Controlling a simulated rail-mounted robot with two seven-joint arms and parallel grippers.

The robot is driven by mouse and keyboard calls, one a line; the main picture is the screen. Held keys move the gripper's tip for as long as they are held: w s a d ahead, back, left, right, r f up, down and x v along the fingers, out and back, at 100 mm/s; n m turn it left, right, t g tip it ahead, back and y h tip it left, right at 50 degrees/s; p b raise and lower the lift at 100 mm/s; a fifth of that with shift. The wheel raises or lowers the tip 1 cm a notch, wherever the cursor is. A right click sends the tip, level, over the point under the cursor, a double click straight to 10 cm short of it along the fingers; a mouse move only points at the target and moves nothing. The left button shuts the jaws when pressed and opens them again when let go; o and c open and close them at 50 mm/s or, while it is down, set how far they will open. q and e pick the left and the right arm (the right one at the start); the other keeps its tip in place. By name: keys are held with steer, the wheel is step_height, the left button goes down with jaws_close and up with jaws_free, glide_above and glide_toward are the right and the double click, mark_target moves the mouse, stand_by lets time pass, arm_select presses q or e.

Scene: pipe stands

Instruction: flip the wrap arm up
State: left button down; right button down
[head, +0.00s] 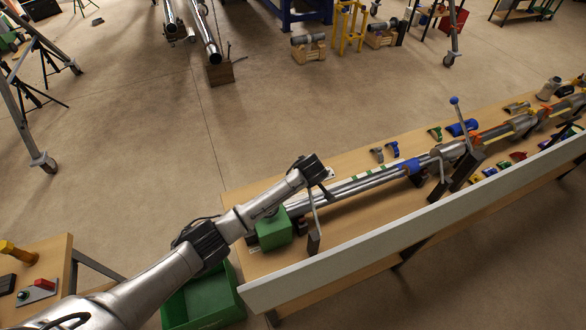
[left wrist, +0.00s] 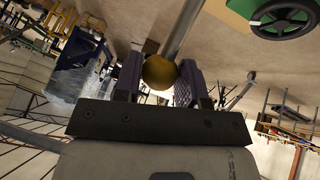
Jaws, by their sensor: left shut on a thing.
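My left gripper (head: 324,186) is over the near-left end of the workbench, above the pipes. In the left wrist view the gripper (left wrist: 160,78) is shut on a yellow ball knob (left wrist: 159,72) at the end of a grey rod (left wrist: 184,28), seemingly the wrap arm. In the head view a grey rod (head: 313,212) stands below the gripper, its foot by a dark block (head: 314,242); the knob is hidden there. Another lever with a blue ball (head: 454,100) stands tilted farther along the bench. My right gripper is not in view.
Long metal pipes (head: 365,184) lie along the workbench (head: 255,265), with a pale rail (head: 400,230) at its front. A green block (head: 273,230) is under my left arm, and a green bin (head: 205,300) is below. Small coloured parts (head: 490,172) line the bench's far half.

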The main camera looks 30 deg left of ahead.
arm_select(q)
steer(key=shift+d+r, duration=0.15)
steer(key=shift+d, duration=0.05)
steer(key=c, duration=1.1)
jaws_free()
steer(key=shift+c, duration=0.2)
steer(key=o, duration=0.3)
steer(key=shift+s+d, duration=0.1)
steer(key=shift+s, duration=0.05)
steer(key=shift+o, duration=0.6)
steer(key=b+v, duration=0.1)
steer(key=v, duration=1.2)
steer(key=shift+s+r, duration=0.15)
steer(key=shift+r, duration=0.1)
